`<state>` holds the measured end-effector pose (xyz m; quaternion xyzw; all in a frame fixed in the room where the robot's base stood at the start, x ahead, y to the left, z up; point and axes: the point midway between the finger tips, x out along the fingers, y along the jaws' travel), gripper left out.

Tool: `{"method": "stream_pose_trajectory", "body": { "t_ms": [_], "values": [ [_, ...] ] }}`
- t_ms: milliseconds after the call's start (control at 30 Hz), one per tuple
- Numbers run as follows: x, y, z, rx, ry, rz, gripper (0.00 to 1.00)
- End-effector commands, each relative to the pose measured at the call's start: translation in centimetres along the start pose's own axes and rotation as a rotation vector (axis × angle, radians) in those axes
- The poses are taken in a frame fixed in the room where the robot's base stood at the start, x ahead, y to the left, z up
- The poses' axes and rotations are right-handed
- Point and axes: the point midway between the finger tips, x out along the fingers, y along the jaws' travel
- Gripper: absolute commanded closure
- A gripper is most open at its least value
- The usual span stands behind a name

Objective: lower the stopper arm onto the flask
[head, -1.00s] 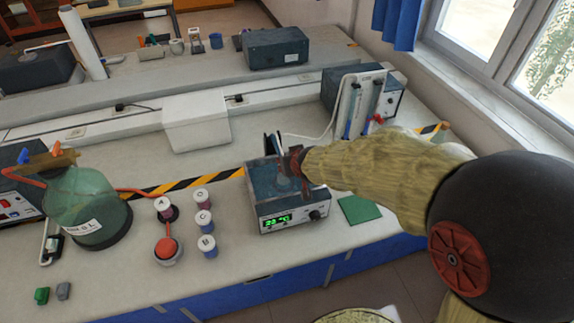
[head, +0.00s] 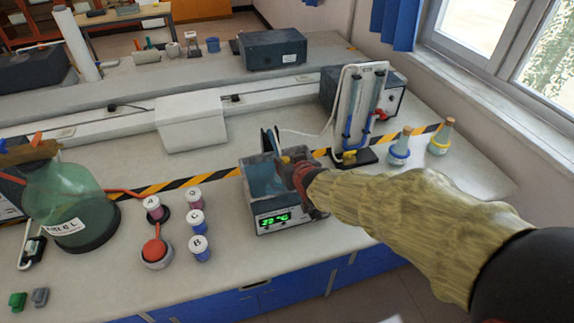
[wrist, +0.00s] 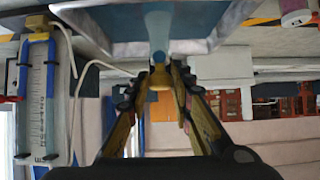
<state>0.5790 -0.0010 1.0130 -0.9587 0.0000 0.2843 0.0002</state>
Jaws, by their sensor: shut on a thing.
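My gripper (head: 298,172) is at the right side of the grey water bath (head: 273,203), low over its open top. In the wrist view the fingertips (wrist: 163,80) are closed around a small yellow piece (wrist: 161,76). A pale blue translucent neck or rod (wrist: 158,28) runs from that piece towards the bath; I cannot tell whether it is the flask or the stopper arm. A dark upright plate (head: 271,146) stands at the back of the bath. My gripper hides part of the bath's inside. The bath's display is lit green.
Several labelled vials (head: 198,222) and a red-topped device (head: 155,252) stand left. A green bottle (head: 72,205) is further left.

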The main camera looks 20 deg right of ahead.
Motion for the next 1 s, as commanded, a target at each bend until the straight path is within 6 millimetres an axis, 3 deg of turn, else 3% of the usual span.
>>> {"method": "stream_pose_trajectory", "body": {
  "t_ms": [33,200,233,533,867,1000],
  "values": [
    [0.4,0.0,2.1,0.000,-0.038,0.000,1.00],
    [0.4,0.0,2.1,-0.001,-0.039,-0.001,1.00],
    [0.4,0.0,2.1,-0.001,-0.039,-0.001,0.76],
    [0.2,0.0,1.4,0.000,-0.025,0.000,0.59],
    [0.0,0.0,1.0,0.000,-0.018,0.000,0.59],
    [-1.1,0.0,0.8,0.000,-0.016,0.000,0.59]
  ]
}}
